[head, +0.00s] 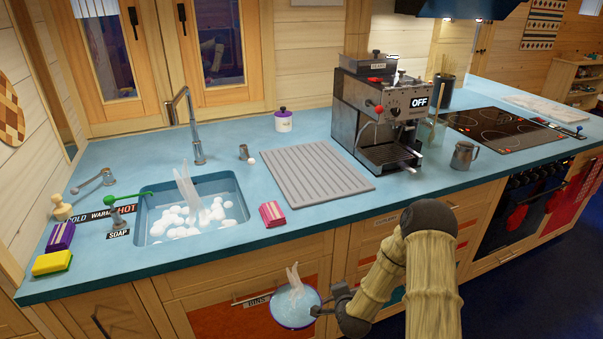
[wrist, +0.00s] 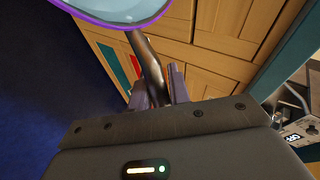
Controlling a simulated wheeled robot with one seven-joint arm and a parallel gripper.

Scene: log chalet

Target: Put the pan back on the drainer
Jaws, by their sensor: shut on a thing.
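The pan (head: 296,307) is round with a pale blue inside and a purple rim, and a whitish wisp rises from it. My gripper (head: 335,304) is shut on the pan's handle and holds it in front of the lower cabinets, below the counter edge. In the wrist view the handle (wrist: 148,62) runs between the fingers (wrist: 160,90), and part of the pan (wrist: 120,8) shows at the top. The drainer (head: 305,172) is a grey ridged board lying flat on the blue counter, right of the sink. It is empty.
The sink (head: 150,224) holds suds, with a tap (head: 190,125) behind. A pink sponge (head: 272,214) lies at the counter's front, between sink and drainer. A coffee machine (head: 375,115) stands right of the drainer, and a metal jug (head: 464,155) farther right. A white pot (head: 283,121) stands behind.

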